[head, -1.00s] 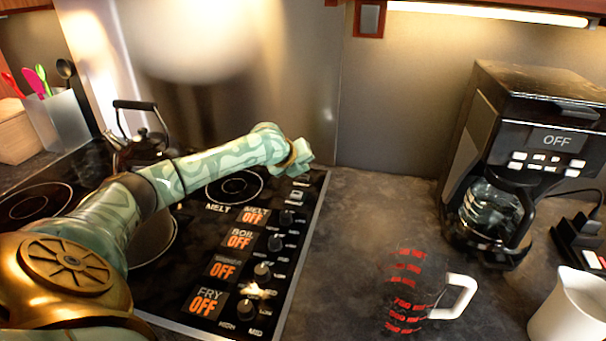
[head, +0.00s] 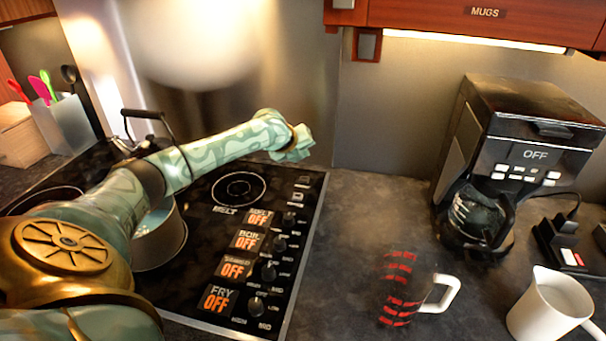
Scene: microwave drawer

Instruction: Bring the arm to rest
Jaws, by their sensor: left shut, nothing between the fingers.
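My left arm comes in from the left and reaches over the stovetop in the head view. My left gripper (head: 300,148) is at its end, shut and empty, above the back right edge of the stovetop (head: 308,240). It is apart from every object around it. My right gripper is not in view.
A pot (head: 165,240) and a black kettle (head: 143,115) stand on the stove, partly hidden by my arm. A measuring cup (head: 403,290), a white pitcher (head: 545,308) and a coffee maker (head: 535,120) stand on the counter (head: 345,215). Counter between stove and cup is clear.

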